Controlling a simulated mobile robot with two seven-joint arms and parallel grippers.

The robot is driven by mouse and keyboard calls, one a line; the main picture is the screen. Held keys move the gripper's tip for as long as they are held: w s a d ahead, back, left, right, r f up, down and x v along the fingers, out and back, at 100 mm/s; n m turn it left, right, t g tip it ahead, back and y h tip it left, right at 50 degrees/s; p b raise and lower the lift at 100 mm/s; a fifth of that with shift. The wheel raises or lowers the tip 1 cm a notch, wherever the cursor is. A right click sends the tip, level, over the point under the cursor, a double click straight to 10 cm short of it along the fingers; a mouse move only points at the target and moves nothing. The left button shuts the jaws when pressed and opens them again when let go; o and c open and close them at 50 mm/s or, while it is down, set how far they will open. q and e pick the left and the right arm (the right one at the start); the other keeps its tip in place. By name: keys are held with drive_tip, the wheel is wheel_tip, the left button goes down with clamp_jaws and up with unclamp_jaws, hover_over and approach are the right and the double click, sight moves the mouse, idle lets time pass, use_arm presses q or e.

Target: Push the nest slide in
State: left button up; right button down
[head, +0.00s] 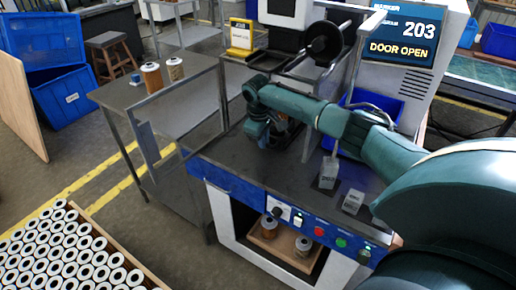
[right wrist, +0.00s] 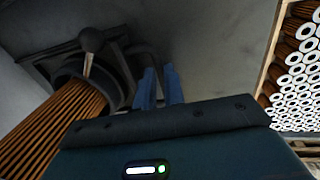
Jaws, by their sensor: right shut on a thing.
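My right gripper (head: 258,132) reaches across the machine's dark deck from the right in the head view. In the right wrist view its two blue fingers (right wrist: 159,90) are shut on a dark bar-like handle (right wrist: 140,56) of the nest slide. The dark round nest (right wrist: 103,88) sits beside the fingers, with a knobbed clamp arm (right wrist: 92,42) over it. A brown pleated cartridge (right wrist: 58,120) lies in the nest. In the head view my arm hides most of the nest and the handle. My left gripper is in neither view.
The machine's display (head: 402,40) reads DOOR OPEN, and a clear door panel (head: 178,115) stands out at the left. Two cartridges (head: 152,77) stand on a side table. A crate of white-ended cartridges (head: 140,268) is at lower left. Buttons (head: 320,231) line the front edge.

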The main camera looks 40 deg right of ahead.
drive_tip(key=shift+a+r, duration=0.1)
drive_tip(key=shift+a, duration=0.05)
drive_tip(key=c, duration=1.6)
unclamp_jaws()
drive_tip(key=shift+c, duration=0.2)
drive_tip(key=shift+o, duration=0.7)
